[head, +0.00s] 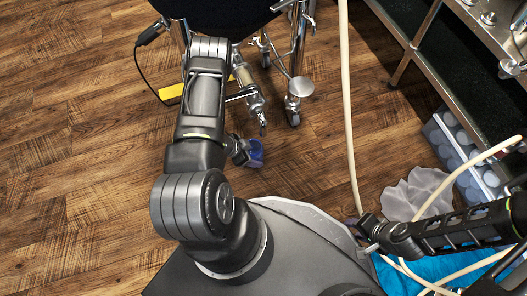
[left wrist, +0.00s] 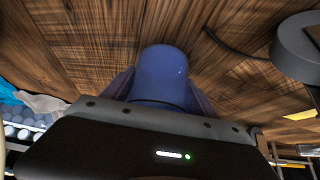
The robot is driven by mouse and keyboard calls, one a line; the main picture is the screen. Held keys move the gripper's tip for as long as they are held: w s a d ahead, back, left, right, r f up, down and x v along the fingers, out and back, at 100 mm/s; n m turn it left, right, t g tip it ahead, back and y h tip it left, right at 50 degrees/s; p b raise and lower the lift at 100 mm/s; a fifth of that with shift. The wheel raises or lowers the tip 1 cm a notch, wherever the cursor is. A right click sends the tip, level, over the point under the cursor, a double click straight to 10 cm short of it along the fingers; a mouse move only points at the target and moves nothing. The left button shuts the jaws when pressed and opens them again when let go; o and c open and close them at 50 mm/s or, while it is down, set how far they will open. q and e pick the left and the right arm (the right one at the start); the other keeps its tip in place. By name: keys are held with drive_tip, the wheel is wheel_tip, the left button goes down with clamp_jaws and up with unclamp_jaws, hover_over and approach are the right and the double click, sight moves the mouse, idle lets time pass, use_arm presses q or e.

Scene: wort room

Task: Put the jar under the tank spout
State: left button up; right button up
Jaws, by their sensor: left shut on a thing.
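A blue jar (left wrist: 165,72) is between the fingers of my left gripper (left wrist: 160,98) in the left wrist view, and the gripper is shut on it. In the head view the blue jar (head: 255,154) shows small beside the left arm, above the wooden floor; part of it is hidden by the gripper. My right gripper (head: 368,233) is at the lower right, beside a pale hose; its finger gap is unclear. A dark rounded body (head: 222,12) on a metal wheeled stand is at the top edge. I cannot tell whether it is the tank, and no spout is clear.
The pale hose (head: 347,110) runs down from the top edge. A metal shelf (head: 412,50) and a clear crate (head: 460,155) line the right side. A crumpled pale sheet (head: 412,193) and blue cloth (head: 405,280) lie near my right arm. Floor is clear at left.

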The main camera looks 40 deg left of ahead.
use_arm(q)
drive_tip(key=w, duration=0.1)
drive_tip(key=w+d+b, duration=0.1)
drive_tip(key=w, duration=0.1)
drive_tip(key=w+d, duration=0.1)
drive_tip(key=shift+w+d, duration=0.15)
drive_tip(key=shift+d, duration=0.1)
drive_tip(key=shift+s+a+f+b, duration=0.1)
drive_tip(key=shift+s+f+b, duration=0.1)
drive_tip(key=shift+f+b, duration=0.55)
drive_tip(key=o, duration=1.1)
drive_tip(key=shift+f, duration=0.1)
drive_tip(key=o, duration=0.5)
